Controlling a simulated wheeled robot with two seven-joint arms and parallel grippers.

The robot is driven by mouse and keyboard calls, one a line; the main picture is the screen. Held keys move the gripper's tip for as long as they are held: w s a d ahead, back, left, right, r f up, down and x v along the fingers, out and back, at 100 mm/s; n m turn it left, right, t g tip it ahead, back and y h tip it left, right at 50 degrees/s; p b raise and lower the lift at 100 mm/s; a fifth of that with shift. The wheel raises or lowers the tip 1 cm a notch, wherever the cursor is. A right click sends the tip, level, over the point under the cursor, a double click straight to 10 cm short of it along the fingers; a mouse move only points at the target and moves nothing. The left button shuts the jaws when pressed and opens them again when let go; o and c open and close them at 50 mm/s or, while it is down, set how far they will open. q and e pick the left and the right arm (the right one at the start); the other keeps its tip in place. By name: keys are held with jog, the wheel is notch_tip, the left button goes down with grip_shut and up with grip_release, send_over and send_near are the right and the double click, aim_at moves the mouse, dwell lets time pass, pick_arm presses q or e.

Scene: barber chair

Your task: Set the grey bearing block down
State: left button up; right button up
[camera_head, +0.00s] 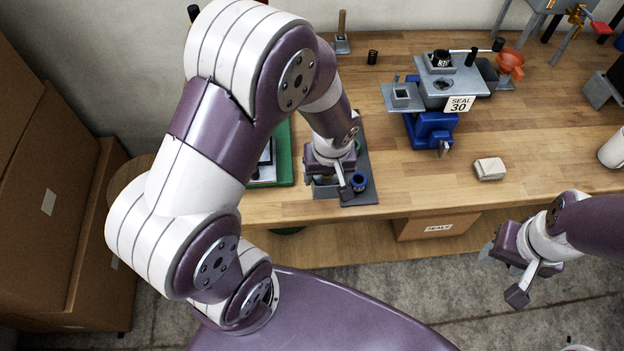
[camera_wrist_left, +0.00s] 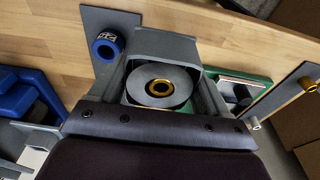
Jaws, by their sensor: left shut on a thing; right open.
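My left gripper (camera_head: 332,184) is shut on the grey bearing block (camera_wrist_left: 166,47), just above or at the grey plate (camera_head: 366,186) near the table's front edge; I cannot tell if they touch. In the left wrist view the block sits between the two fingers, with a grey disc and brass ring (camera_wrist_left: 161,87) at its middle. A blue ring (camera_head: 359,182) with a small label stands on the plate beside the block. It also shows in the left wrist view (camera_wrist_left: 107,46). My right gripper (camera_head: 503,272) is open and empty, in front of the table.
A pale folded cloth (camera_head: 490,168) and white cup (camera_head: 613,150) are farther right. Bare wood lies between plate and cloth.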

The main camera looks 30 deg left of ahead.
pick_arm(q)
jog(key=a+f, duration=0.2)
jog(key=a, duration=0.1)
jog(key=shift+a, duration=0.3)
jog(key=shift+f, duration=2.05)
